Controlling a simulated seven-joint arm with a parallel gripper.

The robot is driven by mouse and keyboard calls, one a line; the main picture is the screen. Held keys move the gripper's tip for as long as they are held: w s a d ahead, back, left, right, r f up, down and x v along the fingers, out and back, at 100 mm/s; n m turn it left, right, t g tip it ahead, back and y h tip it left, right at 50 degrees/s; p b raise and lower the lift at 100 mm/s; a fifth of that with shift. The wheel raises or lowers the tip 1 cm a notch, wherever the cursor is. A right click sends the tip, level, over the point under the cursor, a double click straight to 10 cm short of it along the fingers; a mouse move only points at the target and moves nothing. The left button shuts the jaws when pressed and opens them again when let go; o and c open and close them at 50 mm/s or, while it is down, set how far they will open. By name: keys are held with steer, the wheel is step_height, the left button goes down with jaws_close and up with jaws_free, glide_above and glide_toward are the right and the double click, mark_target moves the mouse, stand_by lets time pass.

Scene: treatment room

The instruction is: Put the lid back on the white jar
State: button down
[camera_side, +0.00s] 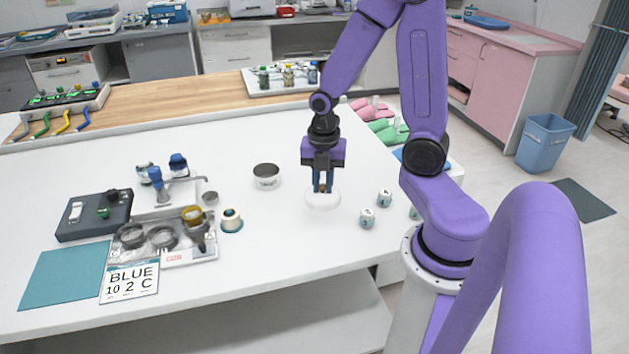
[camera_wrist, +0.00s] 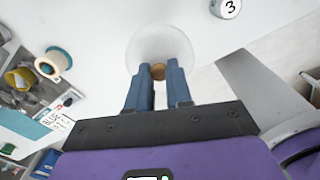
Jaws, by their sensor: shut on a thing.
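My gripper (camera_side: 322,188) points down over the right part of the white table. Its blue fingers are shut on the small brown knob of a round whitish lid (camera_side: 322,202). In the wrist view, the knob (camera_wrist: 158,72) sits between the fingertips (camera_wrist: 158,76), and the pale lid (camera_wrist: 160,42) spreads beyond them. An open, round, silvery-white container (camera_side: 266,183) with a dark inside stands on the table to the left of my gripper; I cannot tell surely whether it is the white jar. Whether anything is under the lid, or whether it touches the table, is hidden.
Small numbered cylinders (camera_side: 367,219) stand close to the right of the lid. To the left are a spool (camera_side: 231,220), a tray of rings (camera_side: 205,250), a dark box (camera_side: 95,215), a teal mat (camera_side: 62,278) and a BLUE sign (camera_side: 130,284). The table in front of the lid is clear.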

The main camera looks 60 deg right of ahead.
steer(key=shift+w+r, duration=0.1)
steer(key=shift+w, duration=0.05)
steer(key=w+d+n, duration=0.2)
steer(key=w+d, duration=0.3)
steer(key=w, duration=0.7)
steer(key=w+d+n, duration=0.2)
steer(key=w+d, duration=0.3)
steer(key=w, duration=0.7)
steer(key=shift+s+d+f, duration=0.1)
steer(key=shift+s+f, duration=0.05)
steer(key=shift+f, duration=3.2)
steer(key=shift+f, duration=0.2)
steer(key=shift+c, duration=2.4)
jaws_free()
steer(key=shift+r, duration=0.1)
